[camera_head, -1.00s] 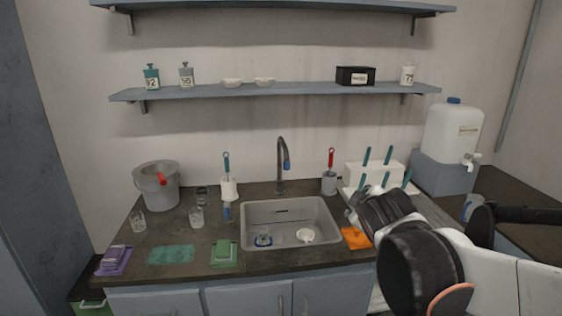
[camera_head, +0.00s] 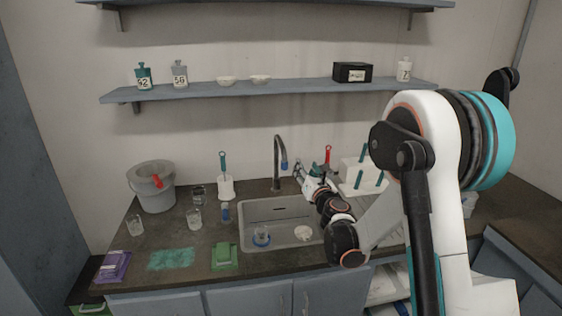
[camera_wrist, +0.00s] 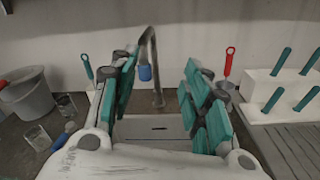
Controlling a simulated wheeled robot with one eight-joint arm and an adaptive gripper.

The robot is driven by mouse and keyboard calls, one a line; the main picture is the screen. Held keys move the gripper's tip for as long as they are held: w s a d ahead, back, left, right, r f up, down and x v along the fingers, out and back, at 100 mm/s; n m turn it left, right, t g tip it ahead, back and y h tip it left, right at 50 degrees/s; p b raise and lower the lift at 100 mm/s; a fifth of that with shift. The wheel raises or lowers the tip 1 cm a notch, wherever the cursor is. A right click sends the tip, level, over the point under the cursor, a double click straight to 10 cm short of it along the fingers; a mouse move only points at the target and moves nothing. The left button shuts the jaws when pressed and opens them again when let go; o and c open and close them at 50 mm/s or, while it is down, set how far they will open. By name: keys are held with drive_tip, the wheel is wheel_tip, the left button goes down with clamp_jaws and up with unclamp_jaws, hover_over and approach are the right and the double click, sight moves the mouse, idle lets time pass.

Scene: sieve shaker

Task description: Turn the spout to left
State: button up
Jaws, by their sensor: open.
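The spout (camera_head: 277,157) is a dark curved faucet with a blue tip, standing behind the sink (camera_head: 248,238). In the head view its blue tip hangs at the right side of the pipe. In the wrist view the spout (camera_wrist: 154,68) stands upright between my fingers but farther off, with its blue tip at the left of the pipe. My gripper (camera_head: 301,173) is above the right back part of the sink, to the right of the spout and apart from it. In the wrist view my gripper (camera_wrist: 158,95) has its two teal-padded fingers spread wide with nothing between them.
A red-handled brush (camera_wrist: 228,65) and a white rack (camera_wrist: 270,88) with teal handles stand to the right. A grey bucket (camera_head: 151,190), glasses and a teal-handled brush (camera_head: 223,170) stand left of the sink. A shelf (camera_head: 290,90) runs above the counter.

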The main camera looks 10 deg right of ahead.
sight(286, 166)
wheel_tip(286, 166, down, 5)
drive_tip(key=w+a+n+y, duration=0.2)
drive_tip(key=n, duration=0.3)
drive_tip(key=w, duration=0.4)
drive_tip(key=w+a+b, duration=0.1)
drive_tip(key=w, duration=0.4)
drive_tip(key=w+a+b, duration=0.1)
drive_tip(key=w, duration=0.3)
drive_tip(key=shift+w+a+f, duration=0.15)
drive_tip(key=shift+w+a, duration=0.05)
drive_tip(key=shift+w, duration=0.15)
clamp_jaws()
